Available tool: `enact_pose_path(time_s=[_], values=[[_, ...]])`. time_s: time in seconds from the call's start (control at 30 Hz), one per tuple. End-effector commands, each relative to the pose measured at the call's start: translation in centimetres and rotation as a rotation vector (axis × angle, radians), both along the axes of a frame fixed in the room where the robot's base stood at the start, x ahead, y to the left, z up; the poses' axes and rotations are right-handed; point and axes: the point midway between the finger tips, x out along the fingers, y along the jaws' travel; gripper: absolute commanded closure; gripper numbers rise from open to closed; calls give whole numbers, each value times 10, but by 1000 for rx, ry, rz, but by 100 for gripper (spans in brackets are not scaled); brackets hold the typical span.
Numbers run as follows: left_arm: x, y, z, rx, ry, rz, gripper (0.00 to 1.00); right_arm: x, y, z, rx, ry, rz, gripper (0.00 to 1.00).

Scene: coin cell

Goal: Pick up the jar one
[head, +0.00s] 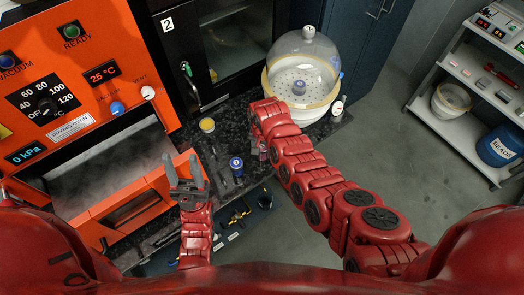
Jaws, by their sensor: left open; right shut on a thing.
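A small jar with a blue lid (237,163) stands on the dark speckled counter between my two grippers. A small yellow-topped container (207,125) stands further back on the counter. Another small blue-topped jar (299,88) sits inside the clear domed desiccator (304,62). My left gripper (184,172) is open and empty, left of the blue-lidded jar, in front of the oven. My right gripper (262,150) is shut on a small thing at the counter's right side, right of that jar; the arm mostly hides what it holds.
The orange drying oven (60,95) has its door (140,195) open at the left. A black cabinet (165,60) marked 2 stands behind the counter. A grey shelf (470,125) with a blue beads tub is at right, beyond free floor.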

Motion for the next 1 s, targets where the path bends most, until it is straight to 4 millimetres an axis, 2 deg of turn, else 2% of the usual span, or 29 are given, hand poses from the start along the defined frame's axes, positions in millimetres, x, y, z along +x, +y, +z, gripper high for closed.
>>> enact_pose_path(time_s=[0.03, 0.2, 0.67, 0.87, 1.0], values=[[0, 0, 0, 0, 0, 0, 50, 0, 0, 0, 0, 0, 0, 70], [0, 0, 0, 0, 0, 0, 50, 0, 0, 0, 0, 0, 0, 100], [0, 0, -2, 0, 0, 0, 50, 1, 1, 5, 0, -2, 0, 100], [0, 0, -8, 0, 0, 0, 50, 2, 1, 20, 2, -5, 0, 100], [0, 0, -18, 0, 0, 0, 50, 2, 1, 39, 3, -7, 0, 100]])
